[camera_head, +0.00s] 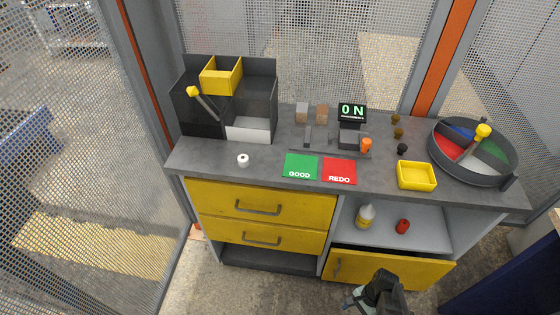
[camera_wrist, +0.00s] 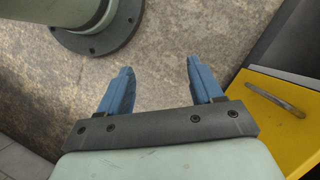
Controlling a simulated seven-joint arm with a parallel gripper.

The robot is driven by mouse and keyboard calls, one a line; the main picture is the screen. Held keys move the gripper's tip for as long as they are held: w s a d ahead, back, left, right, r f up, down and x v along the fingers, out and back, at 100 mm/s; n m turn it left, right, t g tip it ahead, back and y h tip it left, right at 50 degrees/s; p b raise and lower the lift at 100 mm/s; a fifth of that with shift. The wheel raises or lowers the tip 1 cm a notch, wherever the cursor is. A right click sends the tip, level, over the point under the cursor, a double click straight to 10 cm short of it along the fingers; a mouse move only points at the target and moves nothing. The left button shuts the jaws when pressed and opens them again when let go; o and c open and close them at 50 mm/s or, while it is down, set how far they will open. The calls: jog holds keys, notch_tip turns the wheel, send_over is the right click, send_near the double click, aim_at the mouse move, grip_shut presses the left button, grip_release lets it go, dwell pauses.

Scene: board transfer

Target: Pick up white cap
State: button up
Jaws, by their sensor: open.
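The white cap (camera_head: 243,159) is a small white ring-shaped piece with a dark centre. It sits on the left part of the grey countertop in the head view, in front of the dark bin and left of the green GOOD pad. My gripper (camera_wrist: 160,75) shows in the wrist view with its two blue fingers spread apart and nothing between them, above the bare floor. It is away from the cap, and the cap is not in the wrist view. Part of my arm (camera_head: 382,292) shows low in the head view, in front of the cabinet.
The countertop (camera_head: 215,165) is clear around the cap. A dark divided bin (camera_head: 258,85) with a yellow box (camera_head: 222,78) stands behind it. A yellow tray (camera_head: 416,176) and a round divided bin (camera_head: 450,165) stand right. The lower yellow door (camera_head: 425,270) hangs open.

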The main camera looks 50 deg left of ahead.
jog(key=s+a+r, duration=0.3)
jog(key=s+a, duration=0.1)
jog(key=a, duration=0.5)
jog(key=s+a+r+y, duration=0.1)
jog(key=s+a+r, duration=0.1)
jog(key=s+a, duration=0.5)
jog(key=s+a+r, duration=0.2)
jog(key=a+r, duration=0.1)
jog(key=a, duration=0.9)
jog(key=s+a+r+n+g, duration=0.1)
jog(key=s+a+r, duration=0.45)
jog(key=r, duration=0.35)
jog(key=s+a+r+n+g, duration=0.1)
jog(key=s+a+r, duration=0.3)
jog(key=s+r, duration=0.3)
jog(key=s+a+r+n+g, duration=0.15)
jog(key=s+a+r, duration=0.3)
jog(key=r, duration=0.55)
notch_tip(320, 180, up, 24)
jog(key=t+h, duration=0.1)
jog(key=t, duration=0.7)
send_over(242, 158)
jog(key=shift+n, duration=0.35)
jog(key=f, duration=0.8)
jog(key=shift+a+f, duration=0.15)
jog(key=shift+a, duration=0.1)
jog(key=shift+d+f, duration=0.15)
jog(key=shift+f, duration=1.15)
jog(key=shift+d+f, duration=0.1)
jog(key=shift+f, duration=1.2)
